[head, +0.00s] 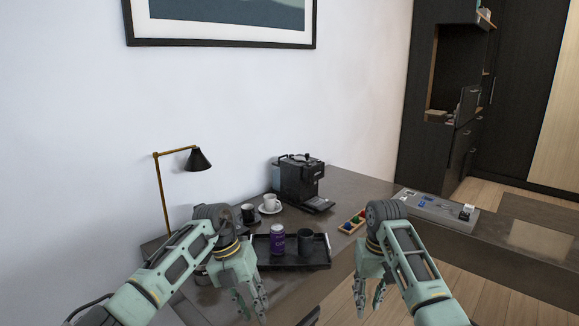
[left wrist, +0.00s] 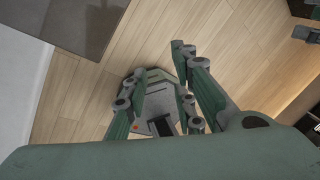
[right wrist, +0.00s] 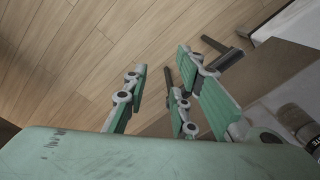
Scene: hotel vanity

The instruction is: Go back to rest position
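My left gripper (head: 251,308) hangs in front of the desk's near edge, pointing down. In the left wrist view its two fingers (left wrist: 160,62) are apart with nothing between them but floor and part of my own base behind. Neither gripper touches anything that I can see.
A dark desk (head: 345,183) holds a black tray (head: 322,256) with a purple can (head: 277,240) and a dark mug (head: 306,241). Behind are a coffee machine (head: 301,180), a white cup (head: 270,201), a black cup (head: 249,213) and a lamp (head: 199,160). Wooden floor (head: 480,279) is open at right.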

